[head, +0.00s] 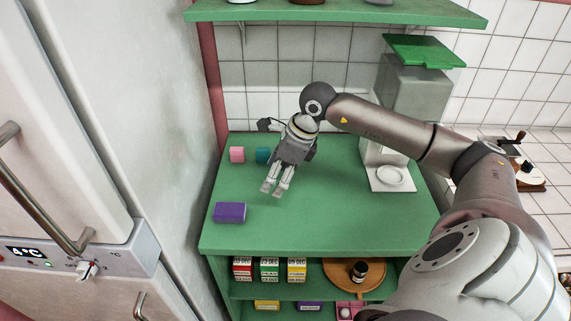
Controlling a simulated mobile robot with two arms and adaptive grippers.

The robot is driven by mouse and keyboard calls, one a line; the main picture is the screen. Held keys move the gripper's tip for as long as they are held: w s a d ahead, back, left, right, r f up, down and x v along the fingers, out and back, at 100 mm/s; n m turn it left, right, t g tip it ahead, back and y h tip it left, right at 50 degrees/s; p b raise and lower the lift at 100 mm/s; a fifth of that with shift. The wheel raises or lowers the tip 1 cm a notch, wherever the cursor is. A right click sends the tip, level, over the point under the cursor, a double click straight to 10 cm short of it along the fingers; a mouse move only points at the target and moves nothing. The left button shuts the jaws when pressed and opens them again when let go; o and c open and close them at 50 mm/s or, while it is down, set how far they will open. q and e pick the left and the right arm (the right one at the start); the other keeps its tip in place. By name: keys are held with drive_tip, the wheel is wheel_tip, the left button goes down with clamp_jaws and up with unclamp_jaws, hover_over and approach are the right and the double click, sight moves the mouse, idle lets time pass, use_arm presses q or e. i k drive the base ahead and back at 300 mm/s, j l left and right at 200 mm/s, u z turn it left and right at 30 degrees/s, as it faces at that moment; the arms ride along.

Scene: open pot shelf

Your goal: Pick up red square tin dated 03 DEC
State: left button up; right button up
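A red square tin (242,268) stands on the middle shelf below the green counter, leftmost in a row of tins. Its white label is small and seems to read 03 DEC. A green tin (269,269) and a yellow tin (296,269) with dated labels stand to its right. My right gripper (272,189) is above the green counter, pointing down and toward the front. Its two fingers show a narrow gap with nothing between them. It is higher than the red tin and apart from it. My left gripper is not in view.
A round wooden tray (340,283) with a dark jar (359,270) is right of the tins. A fridge (120,130) bounds the left.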

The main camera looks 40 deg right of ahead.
sight(244, 266)
drive_tip(key=z, duration=1.1)
